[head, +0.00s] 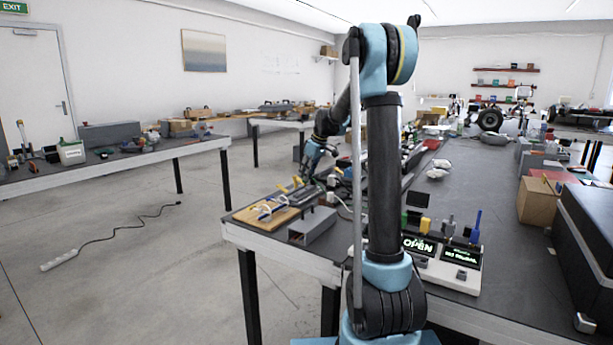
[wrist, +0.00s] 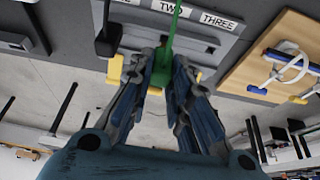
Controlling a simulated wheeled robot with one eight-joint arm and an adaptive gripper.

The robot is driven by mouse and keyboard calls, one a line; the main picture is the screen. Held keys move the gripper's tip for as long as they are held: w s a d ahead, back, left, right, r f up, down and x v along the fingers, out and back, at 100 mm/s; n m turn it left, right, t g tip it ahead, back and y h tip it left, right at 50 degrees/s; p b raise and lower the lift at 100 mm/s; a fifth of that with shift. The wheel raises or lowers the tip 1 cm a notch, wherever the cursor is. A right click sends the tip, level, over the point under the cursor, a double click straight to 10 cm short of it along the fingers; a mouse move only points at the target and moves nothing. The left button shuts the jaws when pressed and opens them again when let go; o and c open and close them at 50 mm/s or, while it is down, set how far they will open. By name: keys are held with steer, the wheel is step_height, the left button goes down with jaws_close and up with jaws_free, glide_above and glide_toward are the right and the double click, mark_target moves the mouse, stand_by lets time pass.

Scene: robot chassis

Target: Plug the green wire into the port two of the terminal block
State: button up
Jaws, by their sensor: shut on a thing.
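The terminal block (wrist: 205,30) is a grey panel at the top of the wrist view, with the labels TWO (wrist: 172,7) and THREE (wrist: 216,20). My gripper (wrist: 163,66) is shut on the green wire (wrist: 176,25) just below the panel. The wire runs up from between the fingers and across the TWO label. Whether its tip touches or sits in a port cannot be told, as the fingers hide it. In the head view my gripper (head: 309,166) is low over the table beside the grey panel (head: 303,196), too small to show the wire.
Yellow parts (wrist: 115,70) lie at the panel's lower edge. A black plug-like piece (wrist: 106,38) stands to the left. A wooden board (head: 258,222) with blue and white pieces and a grey box (head: 313,225) lie close by. A display box (head: 440,262) stands farther right.

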steer(key=shift+f, duration=1.2)
stand_by(0.7)
steer(key=o, duration=0.9)
steer(key=shift+o, duration=0.2)
steer(key=v, duration=1.1)
steer(key=shift+d+r, duration=0.15)
steer(key=shift+r, duration=0.2)
steer(key=shift+s, duration=0.15)
